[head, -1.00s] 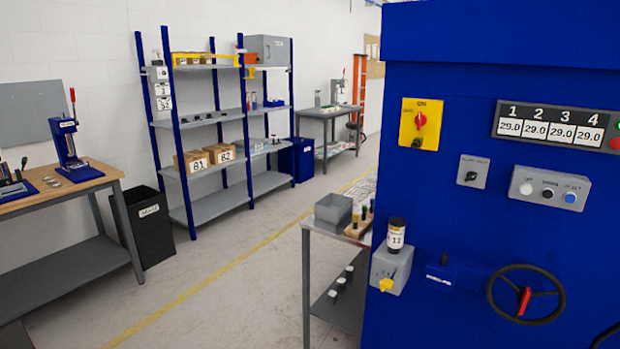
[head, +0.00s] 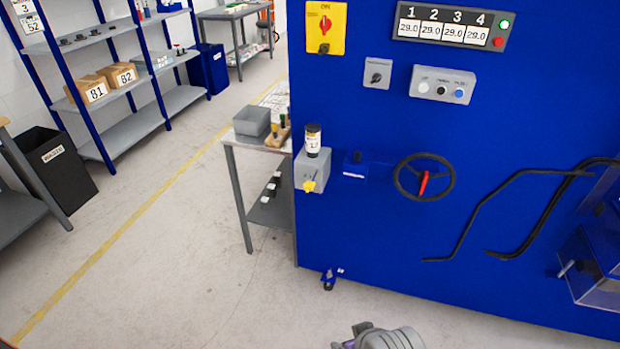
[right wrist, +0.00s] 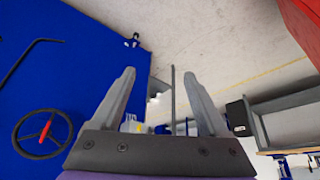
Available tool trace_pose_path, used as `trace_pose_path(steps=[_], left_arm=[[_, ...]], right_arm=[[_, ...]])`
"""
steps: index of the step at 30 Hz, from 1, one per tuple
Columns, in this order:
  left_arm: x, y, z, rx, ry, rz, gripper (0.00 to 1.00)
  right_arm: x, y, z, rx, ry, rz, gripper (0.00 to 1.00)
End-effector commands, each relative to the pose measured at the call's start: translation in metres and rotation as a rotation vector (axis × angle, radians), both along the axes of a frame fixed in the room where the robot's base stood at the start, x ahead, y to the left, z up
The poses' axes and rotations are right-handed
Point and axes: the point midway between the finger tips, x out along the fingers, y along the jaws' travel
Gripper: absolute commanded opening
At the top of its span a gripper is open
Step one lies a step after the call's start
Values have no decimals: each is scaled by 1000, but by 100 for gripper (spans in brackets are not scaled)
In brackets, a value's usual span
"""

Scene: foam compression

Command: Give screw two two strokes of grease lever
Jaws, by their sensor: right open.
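On the blue machine (head: 500,255) a grey box (head: 308,172) with a yellow lever (head: 309,186) sits at the left edge, with a dark-capped, white-labelled bottle (head: 312,141) upright on it. The display (head: 443,28) reads 29.0 under each of 1, 2, 3 and 4. I cannot make out a separate screw two. In the right wrist view my right gripper (right wrist: 159,73) is open with nothing between its fingers, apart from the machine. The head view does not show its fingers. My left gripper is not in view.
The handwheel (head: 424,177) and bent black bars (head: 500,215) stick out from the machine's front. A grey side table (head: 240,150) stands left of it, with a grey bin (head: 252,121) on top. Shelving (head: 120,142) and a black bin (head: 55,170) are farther left. Floor in front is clear.

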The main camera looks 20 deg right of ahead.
Motion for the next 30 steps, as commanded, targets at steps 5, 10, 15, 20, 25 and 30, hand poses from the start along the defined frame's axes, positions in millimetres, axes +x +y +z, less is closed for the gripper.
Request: trace_pose_path(steps=[5,10,15,20,25,30], left_arm=[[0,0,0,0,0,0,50],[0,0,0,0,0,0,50],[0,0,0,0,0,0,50],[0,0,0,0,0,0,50],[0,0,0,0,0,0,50],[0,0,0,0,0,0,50]], right_arm=[[0,0,0,0,0,0,78],[0,0,0,0,0,0,78],[0,0,0,0,0,0,54],[0,0,0,0,0,0,25],[0,0,0,0,0,0,0],[0,0,0,0,0,0,0]])
